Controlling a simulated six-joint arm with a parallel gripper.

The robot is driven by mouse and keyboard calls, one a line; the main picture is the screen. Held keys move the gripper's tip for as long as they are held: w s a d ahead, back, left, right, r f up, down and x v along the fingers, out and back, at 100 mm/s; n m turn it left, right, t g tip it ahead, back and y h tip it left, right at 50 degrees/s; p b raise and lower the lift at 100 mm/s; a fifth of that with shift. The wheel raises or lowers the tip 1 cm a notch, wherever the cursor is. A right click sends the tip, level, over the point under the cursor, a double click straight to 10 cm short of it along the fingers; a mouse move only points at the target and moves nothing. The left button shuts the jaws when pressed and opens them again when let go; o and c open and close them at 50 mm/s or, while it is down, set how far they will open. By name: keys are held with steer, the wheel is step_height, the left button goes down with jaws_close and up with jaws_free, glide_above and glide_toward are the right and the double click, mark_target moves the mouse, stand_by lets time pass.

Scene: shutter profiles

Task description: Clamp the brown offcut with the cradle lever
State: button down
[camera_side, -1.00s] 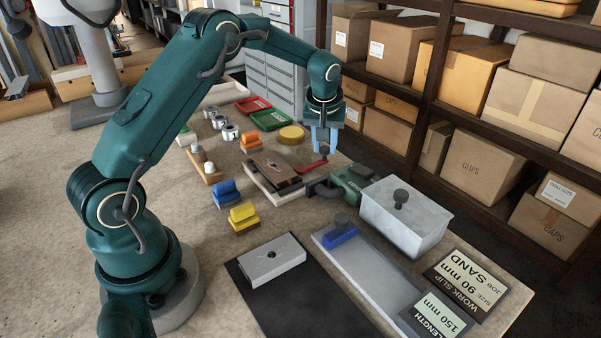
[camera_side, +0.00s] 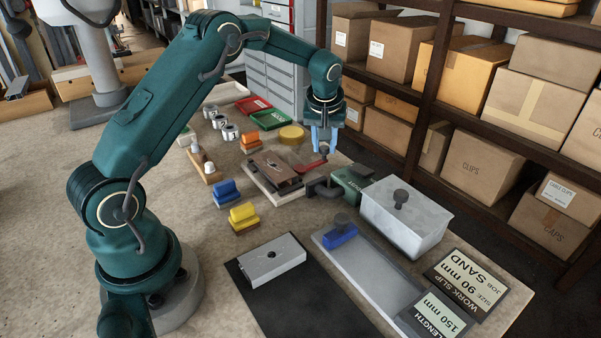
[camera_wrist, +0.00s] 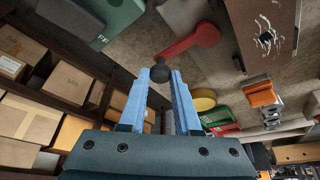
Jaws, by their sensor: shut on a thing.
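The brown offcut (camera_side: 268,166), with pale scuffs on top, lies in the cradle (camera_side: 283,192) at mid-bench; it also shows in the wrist view (camera_wrist: 262,25). The red cradle lever (camera_side: 309,166) is at its right end. In the wrist view the lever (camera_wrist: 192,42) ends in a dark round knob (camera_wrist: 160,72). My gripper (camera_side: 323,151) has its blue fingers closed on that knob, and the wrist view shows the knob between the fingertips (camera_wrist: 160,78). The fingers partly hide the knob in the side view.
A green machine (camera_side: 352,183) and a grey lidded bin (camera_side: 405,222) stand close to the right of the cradle. Blue, yellow and orange blocks (camera_side: 243,216) sit to its left. Red and green trays (camera_side: 268,119) and a yellow disc (camera_side: 291,134) are behind. Shelves of boxes line the right.

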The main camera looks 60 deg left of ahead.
steer(key=a+n, duration=0.1)
steer(key=n+g+y, duration=0.1)
steer(key=n, duration=0.1)
steer(key=shift+a, duration=0.4)
steer(key=n, duration=0.1)
steer(key=a+n+g, duration=0.1)
steer(key=n, duration=0.1)
steer(key=shift+s+a, duration=0.2)
steer(key=shift+s, duration=0.15)
steer(key=n, duration=0.1)
steer(key=a+n+g, duration=0.1)
steer(key=shift+s+a+n, duration=0.1)
steer(key=shift+s+n, duration=0.3)
steer(key=shift+s+a+n+g, duration=0.4)
steer(key=shift+s+n+g, duration=0.1)
steer(key=shift+n, duration=0.6)
steer(key=shift+s, duration=0.1)
steer(key=c, duration=0.6)
jaws_free()
steer(key=shift+c, duration=0.2)
